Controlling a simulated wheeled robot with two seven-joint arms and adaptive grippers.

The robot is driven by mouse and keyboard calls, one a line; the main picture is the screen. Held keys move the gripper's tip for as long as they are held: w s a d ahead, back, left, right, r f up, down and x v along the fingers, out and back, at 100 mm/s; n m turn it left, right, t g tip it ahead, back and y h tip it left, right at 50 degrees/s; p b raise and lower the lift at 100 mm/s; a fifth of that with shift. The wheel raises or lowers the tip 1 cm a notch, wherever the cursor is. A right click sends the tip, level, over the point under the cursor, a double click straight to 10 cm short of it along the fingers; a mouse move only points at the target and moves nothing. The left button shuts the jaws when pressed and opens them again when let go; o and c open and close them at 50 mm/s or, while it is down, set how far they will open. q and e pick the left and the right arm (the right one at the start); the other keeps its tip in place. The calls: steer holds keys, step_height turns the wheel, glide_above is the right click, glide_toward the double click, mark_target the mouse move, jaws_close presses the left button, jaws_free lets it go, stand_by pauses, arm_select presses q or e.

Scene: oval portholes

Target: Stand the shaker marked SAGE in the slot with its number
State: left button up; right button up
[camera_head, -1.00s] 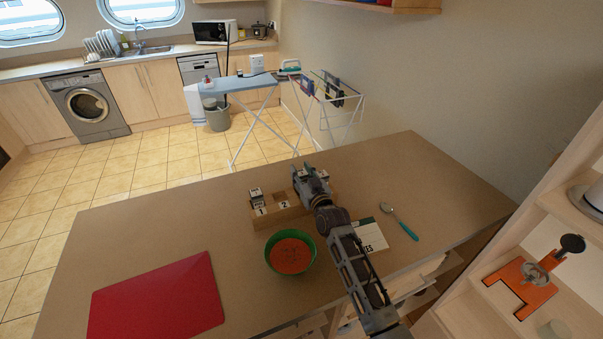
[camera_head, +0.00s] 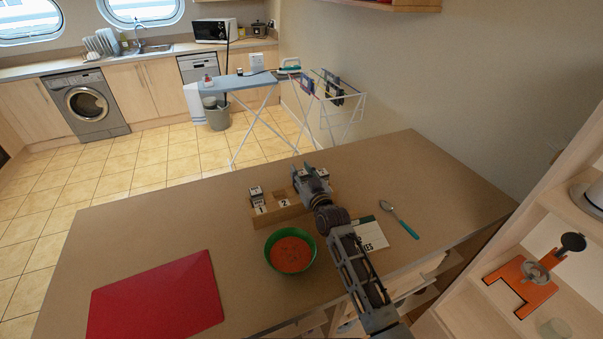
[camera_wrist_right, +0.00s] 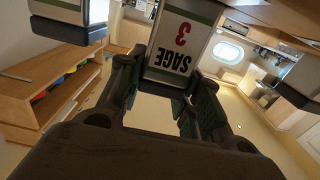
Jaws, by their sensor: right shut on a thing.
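The SAGE shaker (camera_wrist_right: 178,48) is white, with a green band and a red 3, and appears upside down in the right wrist view. My right gripper (camera_head: 308,174) is shut on it, its fingers (camera_wrist_right: 165,92) on either side. In the head view the gripper is at the right part of the wooden rack (camera_head: 290,213) and hides most of the shaker and the slots there. Whether the shaker's base is seated cannot be told. The slot marked 2 (camera_head: 279,195) looks empty. Another shaker (camera_head: 256,193) stands behind the label 1. My left gripper is out of view.
A green bowl (camera_head: 274,262) with orange contents is just in front of the rack. A printed card (camera_head: 371,235) and a spoon (camera_head: 398,219) lie to the right. A red board (camera_head: 160,297) lies front left.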

mark_target(302, 173)
steer(key=shift+f+b, duration=0.65)
steer(key=shift+f, duration=0.7)
stand_by(1.7)
steer(key=o, duration=1.1)
steer(key=shift+o, duration=0.5)
steer(key=o, duration=0.3)
steer(key=shift+r, duration=0.2)
steer(key=shift+r+p, duration=3.25)
steer(key=shift+r, duration=0.1)
steer(key=shift+f, duration=0.1)
